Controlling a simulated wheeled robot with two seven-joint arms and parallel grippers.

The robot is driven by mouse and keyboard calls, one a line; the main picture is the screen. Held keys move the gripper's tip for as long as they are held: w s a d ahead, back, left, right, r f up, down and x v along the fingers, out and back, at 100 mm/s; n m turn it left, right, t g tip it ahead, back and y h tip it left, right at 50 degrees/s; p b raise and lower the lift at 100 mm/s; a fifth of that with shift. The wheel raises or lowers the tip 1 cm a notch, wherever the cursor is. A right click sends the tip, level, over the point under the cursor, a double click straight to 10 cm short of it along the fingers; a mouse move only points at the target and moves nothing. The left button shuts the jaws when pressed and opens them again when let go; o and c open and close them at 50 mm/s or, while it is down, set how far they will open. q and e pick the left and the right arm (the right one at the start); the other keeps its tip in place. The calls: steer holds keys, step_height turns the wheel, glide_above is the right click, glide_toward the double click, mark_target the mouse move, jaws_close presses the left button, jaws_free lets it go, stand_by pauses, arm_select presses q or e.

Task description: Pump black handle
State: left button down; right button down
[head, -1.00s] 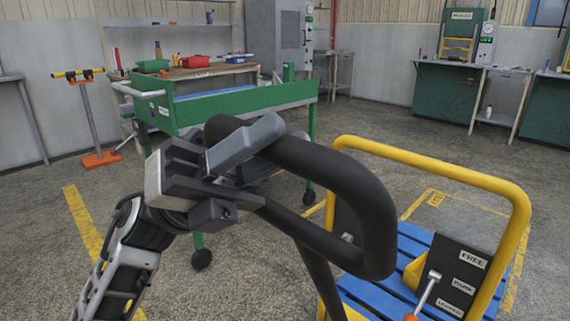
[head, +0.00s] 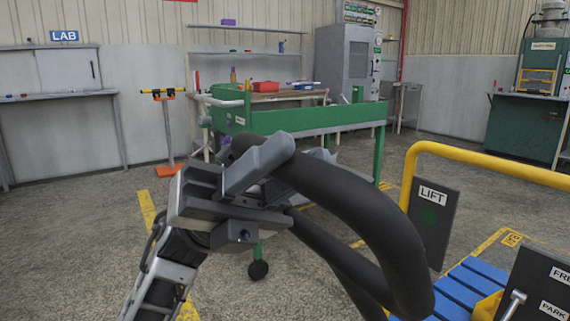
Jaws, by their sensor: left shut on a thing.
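The black handle (head: 355,203) is a thick tubular loop in the middle of the head view. It reaches from my left gripper to the lower right and bends back under. My left gripper (head: 270,188) is shut on the handle's left part, with its grey fingers against the tube. The lower end of the handle leaves the bottom of the picture. My right gripper is not in view.
A yellow rail (head: 490,165) and blue slatted deck (head: 465,290) stand at right, with dark LIFT (head: 433,215) and FREE/PARK (head: 540,285) plates. A green cart (head: 310,118) stands behind the handle. An orange-based stand (head: 167,130) is at left. Floor at lower left is clear.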

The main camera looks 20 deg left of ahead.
arm_select(q)
steer(key=c, duration=1.2)
jaws_free()
steer(key=shift+o, duration=0.2)
steer(key=b+v, duration=0.1)
steer(key=v, duration=1.5)
steer(key=shift+b, duration=0.3)
